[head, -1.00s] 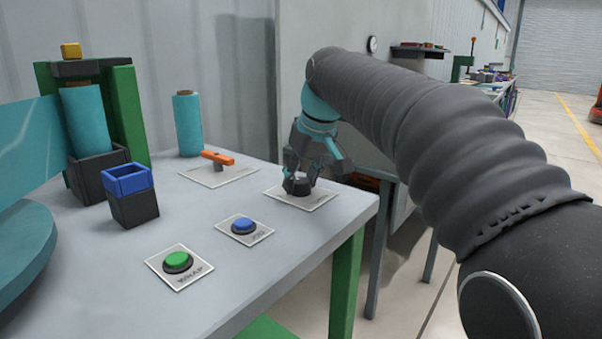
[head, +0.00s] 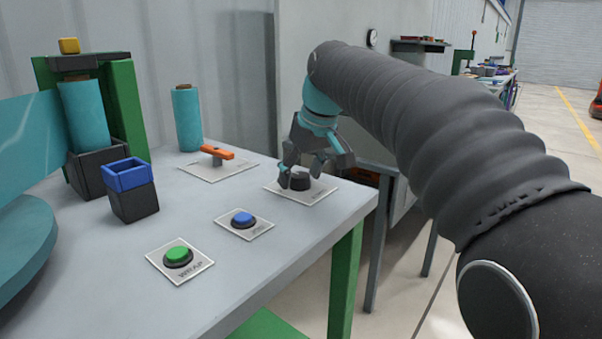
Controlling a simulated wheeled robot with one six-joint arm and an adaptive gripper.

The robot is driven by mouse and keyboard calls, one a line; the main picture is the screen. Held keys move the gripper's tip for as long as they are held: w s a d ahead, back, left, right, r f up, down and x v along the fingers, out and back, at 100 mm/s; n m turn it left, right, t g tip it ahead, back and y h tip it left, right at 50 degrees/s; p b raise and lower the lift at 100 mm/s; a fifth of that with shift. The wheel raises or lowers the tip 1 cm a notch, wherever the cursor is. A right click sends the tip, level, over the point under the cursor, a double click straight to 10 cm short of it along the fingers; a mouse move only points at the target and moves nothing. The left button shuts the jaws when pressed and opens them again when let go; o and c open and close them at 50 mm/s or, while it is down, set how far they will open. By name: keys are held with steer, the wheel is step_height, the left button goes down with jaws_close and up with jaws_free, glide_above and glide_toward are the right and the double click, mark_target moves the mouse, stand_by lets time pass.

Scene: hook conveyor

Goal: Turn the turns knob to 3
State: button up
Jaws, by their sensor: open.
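The turns knob (head: 300,182) is a dark round knob on a pale label plate (head: 318,194) near the right edge of the grey table. Its pointer and the numbers on the plate are too small to read. My gripper (head: 299,176) is open and points down at the knob, with one finger at its left side and the other at its upper right. I cannot tell whether the fingers touch it.
An orange-handled lever (head: 217,153) stands behind left on its own plate. A blue button (head: 242,219) and a green WRAP button (head: 178,255) sit in front. A blue-rimmed dark box (head: 133,195) and a teal roll (head: 187,120) stand further left.

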steer(key=shift+r, duration=0.1)
steer(key=v, duration=1.1)
steer(key=shift+s+d+r, duration=0.15)
steer(key=shift+d+r, duration=0.05)
steer(key=shift+r, duration=0.15)
